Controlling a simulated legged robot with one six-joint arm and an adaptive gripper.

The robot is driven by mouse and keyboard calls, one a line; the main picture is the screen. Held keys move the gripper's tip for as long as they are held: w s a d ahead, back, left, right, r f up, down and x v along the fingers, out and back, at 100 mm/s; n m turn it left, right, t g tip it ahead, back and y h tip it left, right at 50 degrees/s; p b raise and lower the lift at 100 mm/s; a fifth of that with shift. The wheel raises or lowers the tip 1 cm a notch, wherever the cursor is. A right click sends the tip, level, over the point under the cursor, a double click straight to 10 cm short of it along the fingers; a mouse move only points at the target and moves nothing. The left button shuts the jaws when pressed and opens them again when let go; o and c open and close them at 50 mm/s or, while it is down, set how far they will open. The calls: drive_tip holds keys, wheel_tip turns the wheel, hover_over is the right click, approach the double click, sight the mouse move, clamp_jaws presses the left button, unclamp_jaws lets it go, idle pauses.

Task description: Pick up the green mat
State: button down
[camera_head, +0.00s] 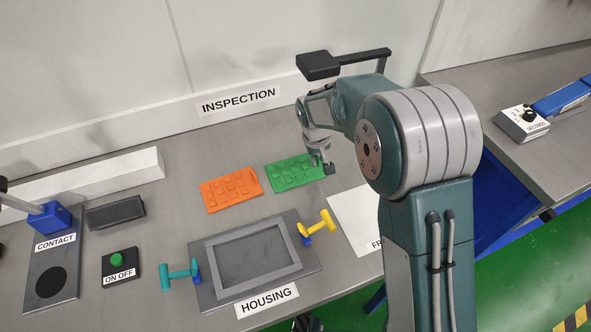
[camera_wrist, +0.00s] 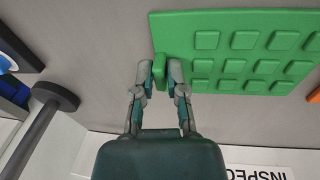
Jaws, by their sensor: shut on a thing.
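The green mat (camera_head: 291,174) lies on the grey bench below the INSPECTION label, with raised square bumps on top. It fills the upper right of the wrist view (camera_wrist: 225,68). My gripper (camera_head: 325,167) is at the mat's right end. In the wrist view my gripper (camera_wrist: 160,76) is shut on a small green tab at the mat's edge, one finger on each side. The mat looks flat at bench level; I cannot tell if it is raised at all.
An orange mat (camera_head: 231,190) lies just left of the green one. In front are the HOUSING frame (camera_head: 216,253), a teal clamp (camera_head: 180,274), a yellow clamp (camera_head: 318,228) and a white sheet (camera_head: 352,212). The ON OFF box (camera_head: 119,263) is further left. A wall runs behind.

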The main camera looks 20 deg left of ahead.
sight(307, 176)
drive_tip(key=shift+r, duration=0.5)
wheel_tip(307, 176, up, 2)
drive_tip(key=shift+a+r, duration=0.1)
drive_tip(key=shift+r, duration=0.15)
drive_tip(key=s+a+r, duration=0.4)
drive_tip(key=s+r, duration=0.5)
drive_tip(key=s, duration=0.4)
drive_tip(key=shift+s+a+r, duration=0.15)
drive_tip(key=shift+a+r, duration=0.05)
drive_tip(key=shift+r, duration=0.05)
drive_tip(key=shift+s, duration=0.1)
